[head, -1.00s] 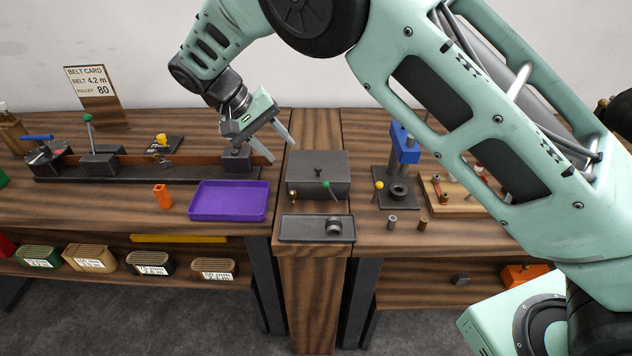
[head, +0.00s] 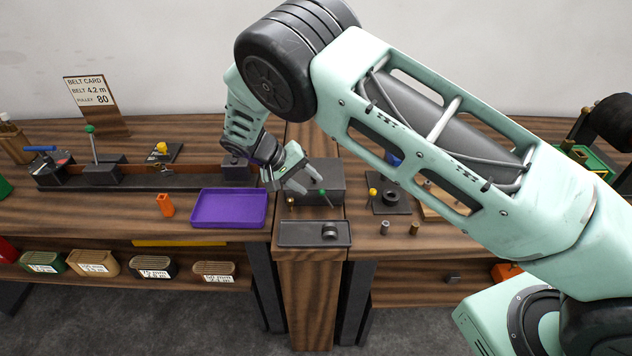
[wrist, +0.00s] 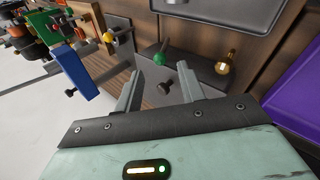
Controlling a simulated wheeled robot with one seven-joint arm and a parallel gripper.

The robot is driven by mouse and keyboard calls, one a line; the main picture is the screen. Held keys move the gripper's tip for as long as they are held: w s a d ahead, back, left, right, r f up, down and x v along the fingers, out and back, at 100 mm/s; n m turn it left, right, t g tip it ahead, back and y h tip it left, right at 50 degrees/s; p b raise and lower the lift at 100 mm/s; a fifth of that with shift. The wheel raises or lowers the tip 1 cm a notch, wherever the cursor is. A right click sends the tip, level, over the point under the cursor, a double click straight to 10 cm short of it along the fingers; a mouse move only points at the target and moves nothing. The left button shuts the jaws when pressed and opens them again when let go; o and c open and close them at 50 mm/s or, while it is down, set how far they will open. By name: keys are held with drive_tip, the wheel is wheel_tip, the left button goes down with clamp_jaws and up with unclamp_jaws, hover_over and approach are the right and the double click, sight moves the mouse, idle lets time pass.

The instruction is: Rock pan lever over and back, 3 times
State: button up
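A lever with a green knob (head: 322,192) is at the front of a dark box (head: 334,172) in the middle of the bench. A dark shallow pan (head: 290,236) with a round grey piece (head: 329,231) sits in front of the box. My gripper (head: 308,181) is open and empty over the box, its fingers pointing down toward the green knob. In the wrist view the green knob (wrist: 160,59) appears just beyond and between the spread fingertips (wrist: 162,79); I see no contact. A small dark knob (wrist: 165,84) shows between the fingers.
A brass knob (wrist: 223,66) stands beside the green one. A purple tray (head: 229,208) lies to the left and an orange piece (head: 165,205) beyond it. Another green-knobbed lever (head: 91,130) stands at far left. Small cylinders (head: 385,227) and a yellow-knobbed fixture (head: 373,192) are to the right.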

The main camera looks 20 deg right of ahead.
sight(325, 192)
drive_tip(key=shift+p+x, duration=0.55)
drive_tip(key=shift+x, duration=1.55)
drive_tip(key=shift+c, duration=0.3)
clamp_jaws()
drive_tip(key=shift+r, duration=0.1)
drive_tip(key=shift+s+d+r+t+y+b, duration=0.15)
drive_tip(key=shift+d+r+t+y+b, duration=0.05)
drive_tip(key=shift+d+y, duration=0.45)
drive_tip(key=shift+s+d+r+t+y+b, duration=0.2)
drive_tip(key=shift+d+y, duration=0.25)
drive_tip(key=shift+y, duration=0.3)
drive_tip(key=shift+s+d+r+m+t+y+b, duration=0.15)
drive_tip(key=shift+s+d+t+y+b, duration=0.15)
drive_tip(key=shift+d+y+b, duration=0.5)
drive_tip(key=shift+s+d+f+m+t+y+b, duration=0.15)
drive_tip(key=shift+d+t+y+b, duration=0.25)
drive_tip(key=shift+d+y, duration=0.75)
drive_tip(key=shift+s+a+r+y, duration=0.1)
drive_tip(key=shift+a+y, duration=0.15)
drive_tip(key=shift+o, duration=0.3)
unclamp_jaws()
